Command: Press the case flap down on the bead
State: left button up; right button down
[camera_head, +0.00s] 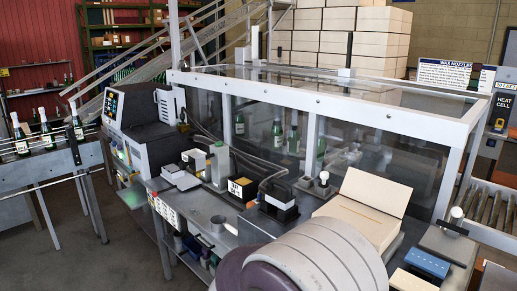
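The case (345,217) is a pale tan carton on the workbench, right of the middle. Its flap (376,190) stands up, tilted back, along the far side of the case. A thin amber line lies across the case top near the flap; it may be the bead, but it is too small to be sure. A large cream and purple rounded arm link of mine fills the bottom middle and covers the bench in front of the case. Neither of my grippers shows.
Behind the case stands a clear-walled enclosure (310,105) with a white frame and green bottles inside. A black-and-white device (280,202) stands left of the case. A blue block (427,263) and a knobbed post (456,218) are at right. Bottles (47,130) stand far left.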

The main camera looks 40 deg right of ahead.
aim_at(392, 198)
jog(key=i+l+z, duration=0.1)
jog(key=i+z, duration=0.4)
jog(key=i+j+z, duration=0.1)
jog(key=i+z, duration=0.35)
jog(key=i+j+z, duration=0.3)
jog(key=i+z, duration=0.2)
jog(key=i+j+z, duration=0.8)
jog(key=j+z, duration=0.15)
jog(key=j, duration=0.1)
